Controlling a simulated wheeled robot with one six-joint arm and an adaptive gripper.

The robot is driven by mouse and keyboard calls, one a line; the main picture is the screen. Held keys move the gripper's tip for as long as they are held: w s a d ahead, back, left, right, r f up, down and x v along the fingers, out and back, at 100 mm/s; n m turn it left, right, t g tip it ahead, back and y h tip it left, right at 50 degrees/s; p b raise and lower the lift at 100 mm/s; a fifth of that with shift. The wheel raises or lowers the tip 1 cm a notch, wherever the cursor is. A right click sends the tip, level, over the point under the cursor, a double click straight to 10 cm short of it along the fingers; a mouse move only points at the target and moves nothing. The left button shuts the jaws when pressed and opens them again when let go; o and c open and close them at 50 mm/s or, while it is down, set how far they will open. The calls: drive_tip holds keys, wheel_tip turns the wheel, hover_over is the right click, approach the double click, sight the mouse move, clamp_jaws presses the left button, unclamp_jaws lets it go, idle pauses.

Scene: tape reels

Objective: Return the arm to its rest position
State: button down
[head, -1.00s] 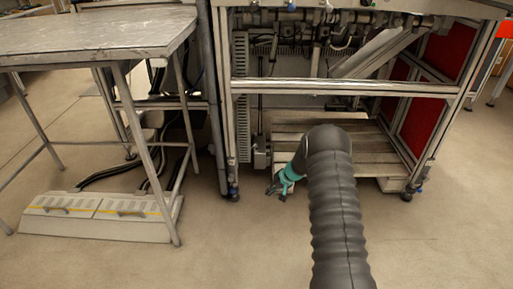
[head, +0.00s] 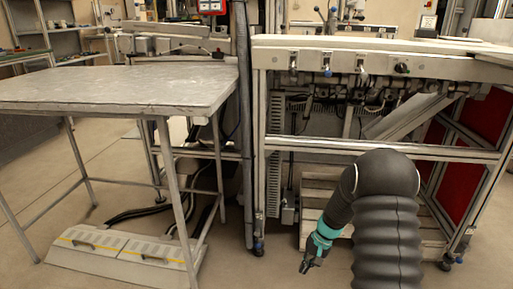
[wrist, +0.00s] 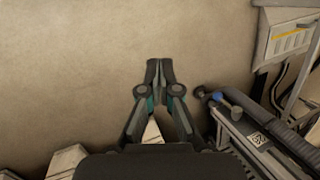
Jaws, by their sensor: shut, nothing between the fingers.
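My gripper (head: 309,266) hangs at the end of my dark, ribbed arm in the head view, low over the floor in front of the machine frame. It has a teal band at its wrist. In the wrist view my gripper (wrist: 160,66) points over bare floor, its two fingers together and empty. No tape reel shows in either view.
A grey metal table (head: 120,88) stands at the left, with a ribbed cover box (head: 125,254) on the floor beneath it. A metal machine frame (head: 400,152) with red side panels stands behind my arm. The floor between them in front is free.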

drive_tip(key=s+r+n+t+h+p, duration=0.1)
drive_tip(key=s+r+t+p, duration=0.1)
drive_tip(key=s+r, duration=0.7)
drive_tip(key=s+r+n+t+h+p, duration=0.1)
drive_tip(key=s+r+t+p, duration=0.1)
drive_tip(key=s+r, duration=0.8)
drive_tip(key=s+r+n+t+h+p, duration=0.1)
drive_tip(key=s+r+p, duration=0.3)
drive_tip(key=r, duration=1.7)
drive_tip(key=s+t+h, duration=0.1)
drive_tip(key=s, duration=0.4)
drive_tip(key=shift+s+a+r+t, duration=0.3)
drive_tip(key=shift+s+r, duration=0.05)
drive_tip(key=shift+s, duration=0.05)
drive_tip(key=shift+d, duration=0.1)
